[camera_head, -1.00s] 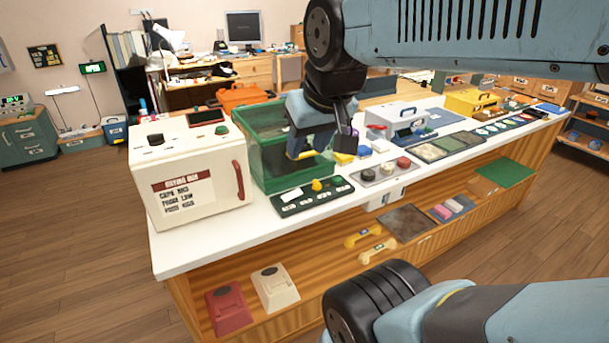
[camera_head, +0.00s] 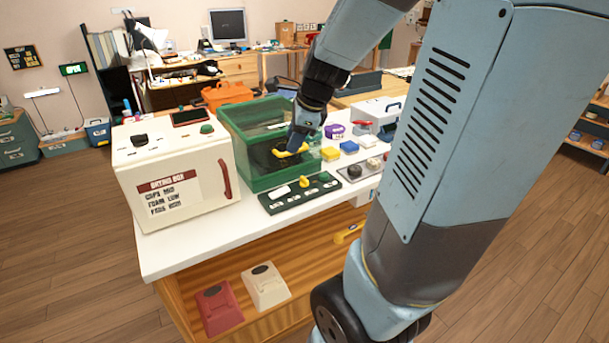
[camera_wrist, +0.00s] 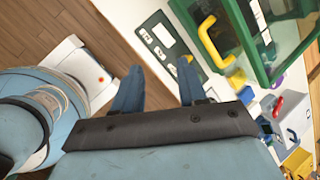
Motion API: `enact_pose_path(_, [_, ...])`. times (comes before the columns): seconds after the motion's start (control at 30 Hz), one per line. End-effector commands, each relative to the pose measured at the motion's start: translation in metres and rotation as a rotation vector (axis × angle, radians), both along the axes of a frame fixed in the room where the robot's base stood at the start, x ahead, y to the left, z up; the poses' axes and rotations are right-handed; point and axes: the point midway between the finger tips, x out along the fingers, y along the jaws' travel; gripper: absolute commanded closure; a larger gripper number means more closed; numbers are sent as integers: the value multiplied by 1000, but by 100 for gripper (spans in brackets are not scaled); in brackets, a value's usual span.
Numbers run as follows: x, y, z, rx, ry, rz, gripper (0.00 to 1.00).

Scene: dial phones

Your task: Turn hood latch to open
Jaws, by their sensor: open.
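The hood (camera_head: 250,172) is a green see-through box on the white counter. A yellow handle (camera_head: 290,152) is on its front, and it shows in the wrist view as a yellow loop (camera_wrist: 207,42). A dark green panel (camera_head: 283,202) with a yellow knob (camera_head: 305,181) lies in front of the hood. I cannot tell which yellow part is the latch. My gripper (camera_head: 296,143) is in front of the hood, close to the handle in the picture. In the wrist view my gripper (camera_wrist: 157,75) has its blue fingers spread with nothing between them, and the handle is to their right, apart.
A white drying box (camera_head: 175,175) stands left of the hood. Yellow and blue blocks (camera_head: 349,147), a purple round thing (camera_head: 334,131) and a tray with dark knobs (camera_head: 355,172) are to the right. My arm hides the counter's right part.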

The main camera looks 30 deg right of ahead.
Motion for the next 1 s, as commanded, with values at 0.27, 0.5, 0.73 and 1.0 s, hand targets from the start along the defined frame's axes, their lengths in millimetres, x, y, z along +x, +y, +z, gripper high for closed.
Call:
enact_pose_path(0.27, [37, -62, -56, 231, 107, -700, 58])
enact_pose_path(0.5, [46, -90, -77, 312, 123, -995, 58])
enact_pose_path(0.73, [51, -92, -91, 322, 127, -1028, 58])
enact_pose_path(1.0, [64, -93, -124, 321, 127, -1028, 58])
